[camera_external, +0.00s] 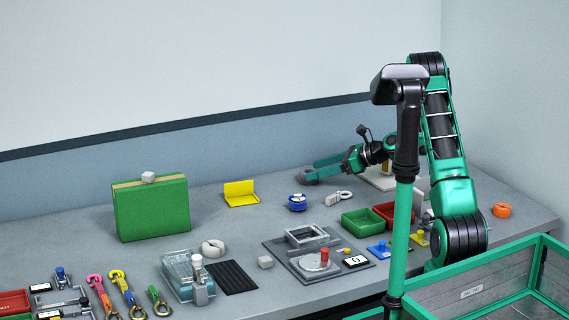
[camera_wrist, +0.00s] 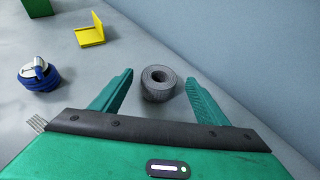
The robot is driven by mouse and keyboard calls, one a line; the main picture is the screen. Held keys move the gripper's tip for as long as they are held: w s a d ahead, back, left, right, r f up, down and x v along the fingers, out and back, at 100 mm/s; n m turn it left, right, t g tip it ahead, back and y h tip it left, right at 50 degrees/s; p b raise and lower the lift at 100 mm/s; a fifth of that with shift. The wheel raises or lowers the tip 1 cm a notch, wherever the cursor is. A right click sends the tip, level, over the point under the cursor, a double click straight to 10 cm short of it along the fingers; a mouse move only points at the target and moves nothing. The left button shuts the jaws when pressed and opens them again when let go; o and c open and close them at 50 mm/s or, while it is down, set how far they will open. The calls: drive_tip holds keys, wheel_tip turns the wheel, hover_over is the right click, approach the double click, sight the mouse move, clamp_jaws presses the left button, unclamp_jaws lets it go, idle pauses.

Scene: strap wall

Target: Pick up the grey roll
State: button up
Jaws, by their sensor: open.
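The grey roll (camera_wrist: 160,84) lies on the bench in the wrist view, with its dark round hole facing up. My gripper (camera_wrist: 163,92) is open, and its two green fingers stand on either side of the roll with a gap on each side. Nothing is held. In the external view my gripper (camera_external: 318,172) reaches left, low over the back of the bench near the wall. The grey roll (camera_external: 306,174) shows there at the fingertips, partly hidden by them.
A blue roll (camera_wrist: 38,74) and a yellow angled piece (camera_wrist: 91,33) lie to the left in the wrist view. The wall (camera_wrist: 250,50) rises close on the right. A green case (camera_external: 152,210) and green and red bins (camera_external: 361,222) stand farther off on the bench.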

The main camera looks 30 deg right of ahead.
drive_tip(key=shift+x, duration=1.05)
drive_tip(key=c, duration=1.2)
drive_tip(key=shift+o, duration=0.2)
